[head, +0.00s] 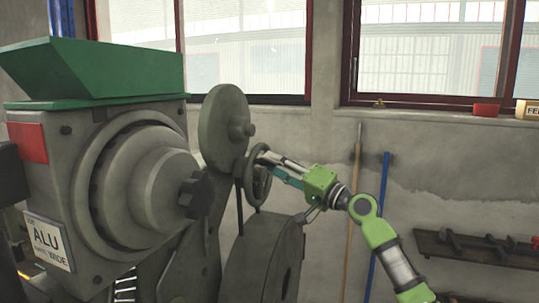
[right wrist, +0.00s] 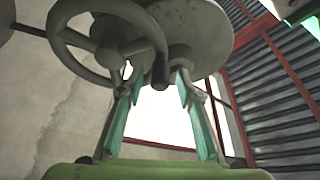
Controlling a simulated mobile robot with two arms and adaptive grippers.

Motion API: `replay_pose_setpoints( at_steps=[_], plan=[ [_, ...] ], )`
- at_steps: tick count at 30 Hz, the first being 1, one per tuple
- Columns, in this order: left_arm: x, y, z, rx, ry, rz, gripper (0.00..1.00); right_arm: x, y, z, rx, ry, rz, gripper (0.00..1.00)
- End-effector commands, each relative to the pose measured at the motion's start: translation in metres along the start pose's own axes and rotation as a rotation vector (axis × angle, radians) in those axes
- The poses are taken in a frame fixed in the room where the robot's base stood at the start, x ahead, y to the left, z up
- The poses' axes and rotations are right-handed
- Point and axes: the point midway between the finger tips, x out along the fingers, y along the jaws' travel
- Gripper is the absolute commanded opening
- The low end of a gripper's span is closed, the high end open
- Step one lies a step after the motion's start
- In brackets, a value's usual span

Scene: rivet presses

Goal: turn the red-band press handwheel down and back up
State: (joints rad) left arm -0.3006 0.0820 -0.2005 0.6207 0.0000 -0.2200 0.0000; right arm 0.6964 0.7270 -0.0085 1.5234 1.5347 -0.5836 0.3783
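The press (head: 150,180) is a grey machine with a green hopper on top, a red patch (head: 28,142) on its side and a label reading ALU (head: 47,240). Its handwheel (head: 258,180) shows edge-on in the head view, beside a grey disc (head: 222,125). In the right wrist view the spoked handwheel (right wrist: 70,38) fills the upper left, with a short handle (right wrist: 160,75) pointing towards me. My right gripper (head: 264,160) is at the wheel. Its teal fingers (right wrist: 156,82) are apart, with the handle between their tips; contact cannot be told. My left gripper is out of view.
A dark knob (head: 196,193) sticks out of the press front. A large grey wheel guard (head: 270,255) stands below the handwheel. A brown pole and a blue pole (head: 378,220) lean on the wall, and a rack (head: 475,248) hangs at right.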

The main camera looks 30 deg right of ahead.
Motion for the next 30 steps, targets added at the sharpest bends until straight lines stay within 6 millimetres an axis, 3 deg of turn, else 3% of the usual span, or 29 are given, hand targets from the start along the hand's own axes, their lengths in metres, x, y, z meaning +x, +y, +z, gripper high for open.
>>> replay_pose_setpoints(
  at_steps=[6, 16, 20, 30],
  plan=[
    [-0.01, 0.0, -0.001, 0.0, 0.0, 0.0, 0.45, 0.021, 0.0, -0.001, 0.0, 0.0, 0.001, 0.33],
    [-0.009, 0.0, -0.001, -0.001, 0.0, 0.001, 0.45, 0.024, 0.001, 0.0, 0.0, 0.0, 0.001, 0.33],
    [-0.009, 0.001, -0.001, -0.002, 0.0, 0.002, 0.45, 0.023, 0.001, 0.0, 0.0, 0.0, 0.001, 0.0],
    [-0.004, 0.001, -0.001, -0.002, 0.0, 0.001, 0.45, 0.025, 0.0, 0.009, -0.017, -0.001, -0.008, 0.0]
  ],
)
